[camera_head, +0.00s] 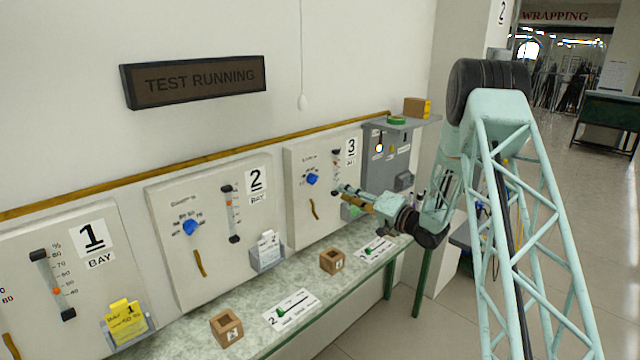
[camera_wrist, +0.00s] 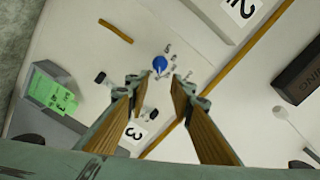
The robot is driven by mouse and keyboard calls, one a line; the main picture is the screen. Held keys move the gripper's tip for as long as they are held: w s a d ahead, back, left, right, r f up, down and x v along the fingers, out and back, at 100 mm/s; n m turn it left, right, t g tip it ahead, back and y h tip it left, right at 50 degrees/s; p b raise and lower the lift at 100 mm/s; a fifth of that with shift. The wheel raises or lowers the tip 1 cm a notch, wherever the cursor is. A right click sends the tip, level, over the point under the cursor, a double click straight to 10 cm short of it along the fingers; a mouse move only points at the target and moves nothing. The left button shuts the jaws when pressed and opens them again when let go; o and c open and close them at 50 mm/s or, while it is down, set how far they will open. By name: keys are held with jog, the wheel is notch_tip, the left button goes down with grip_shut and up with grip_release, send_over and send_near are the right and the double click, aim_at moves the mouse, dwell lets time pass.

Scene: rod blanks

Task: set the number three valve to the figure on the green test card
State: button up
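The number three valve is a blue knob (camera_head: 312,179) on the white bay 3 panel (camera_head: 305,220), with small scale figures around it. In the wrist view the knob (camera_wrist: 160,64) lies just beyond and between my two fingertips. My gripper (camera_wrist: 160,82) is open and empty, its wood-faced fingers apart and not visibly touching the knob. In the head view my gripper (camera_head: 343,189) is right of the knob, in front of the panel. The green test card (camera_wrist: 52,93) sits in a holder on the panel; its figure is too small to read. In the head view the card (camera_head: 352,212) is partly hidden by my gripper.
A vertical gauge (camera_head: 336,171) is right of the knob, near my gripper. Panels for bay 2 (camera_head: 165,225) and bay 1 (camera_head: 25,260) stand left. The narrow bench (camera_head: 255,297) below carries wooden blocks and cards. A grey cabinet (camera_head: 375,165) is right of the panel.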

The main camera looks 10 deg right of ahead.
aim_at(316, 180)
jog(key=shift+p+x, duration=1.3)
jog(key=shift+x, duration=5.6)
jog(key=shift+c, duration=0.4)
grip_shut()
